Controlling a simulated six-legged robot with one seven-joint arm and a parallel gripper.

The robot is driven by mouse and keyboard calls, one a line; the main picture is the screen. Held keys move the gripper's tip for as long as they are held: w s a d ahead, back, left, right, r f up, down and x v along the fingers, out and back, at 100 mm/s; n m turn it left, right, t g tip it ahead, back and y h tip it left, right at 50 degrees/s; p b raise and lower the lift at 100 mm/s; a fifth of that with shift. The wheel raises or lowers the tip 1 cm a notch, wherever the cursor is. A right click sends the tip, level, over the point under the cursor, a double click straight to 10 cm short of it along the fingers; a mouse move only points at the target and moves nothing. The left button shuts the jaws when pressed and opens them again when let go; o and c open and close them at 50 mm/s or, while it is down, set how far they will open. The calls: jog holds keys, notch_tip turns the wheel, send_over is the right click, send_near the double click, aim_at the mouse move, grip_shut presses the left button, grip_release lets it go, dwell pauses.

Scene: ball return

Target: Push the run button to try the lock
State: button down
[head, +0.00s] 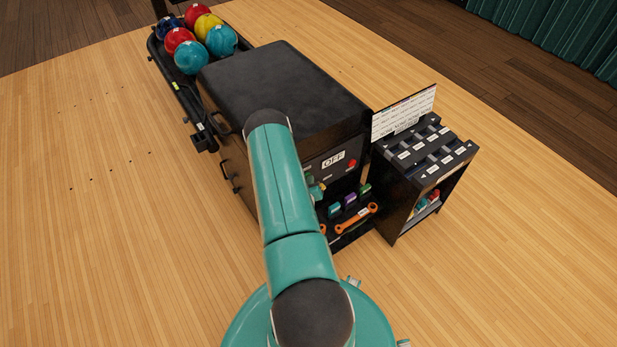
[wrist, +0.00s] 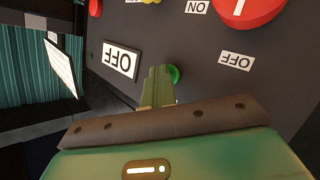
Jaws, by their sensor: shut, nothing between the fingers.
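The machine's dark control panel (wrist: 205,85) fills much of the wrist view, its labels upside down. A round green button (wrist: 175,74), likely the run button, sits on it, partly hidden behind my fingers. My gripper (wrist: 158,72) is shut and empty, with its tips over or right beside the green button. I cannot tell whether they touch it. A white OFF sign (wrist: 121,60) is on the panel, and the head view also shows it (head: 333,159). A large red round control (wrist: 248,10) with a white line sits near small ON and OFF labels.
The black machine (head: 285,85) has a ball rack (head: 172,78) with several balls behind it. An orange wrench (head: 357,219) and small coloured items lie on its lower shelf. A black cabinet (head: 405,195) with labelled slots and a white sign board (head: 403,113) stands at right.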

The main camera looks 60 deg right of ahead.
jog(key=shift+w+r, duration=0.1)
dwell(0.3)
jog(key=shift+s+a, duration=0.35)
jog(key=shift+s, duration=0.55)
jog(key=shift+s+a, duration=0.4)
jog(key=shift+s, duration=0.35)
jog(key=shift+s+a, duration=0.35)
jog(key=shift+s, duration=0.35)
jog(key=shift+s+a, duration=0.4)
jog(key=shift+s, duration=0.35)
